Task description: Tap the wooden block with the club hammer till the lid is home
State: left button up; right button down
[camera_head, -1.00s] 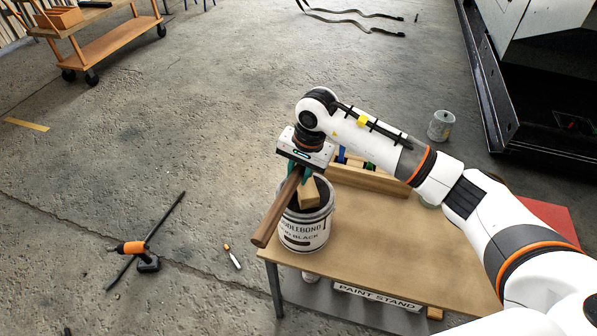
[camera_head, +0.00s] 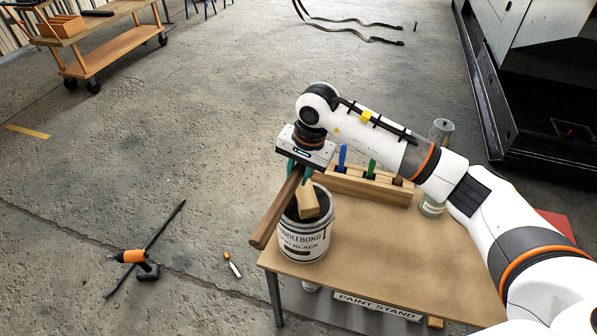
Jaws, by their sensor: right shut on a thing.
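My right gripper (camera_head: 300,172) has green fingers shut on the brown wooden handle of the club hammer (camera_head: 275,213). The handle slants down to the left, past the left side of the paint bucket (camera_head: 304,243). The hammer's head cannot be made out. The pale wooden block (camera_head: 308,203) shows at the bucket's mouth, just below the gripper. I cannot tell whether the hammer touches it. The lid is not clearly seen; the bucket's top looks dark around the block. My left gripper is out of view.
The bucket stands at the left corner of a wooden table (camera_head: 385,260) marked PAINT STAND. A wooden rack (camera_head: 345,186) with coloured handles stands behind it, beside a glass jar (camera_head: 432,207). An orange drill (camera_head: 133,257) lies on the floor at left. The table's front is clear.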

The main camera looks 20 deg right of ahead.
jog(key=shift+r, duration=0.3)
jog(key=shift+r+p, duration=0.9)
jog(key=shift+r, duration=1.45)
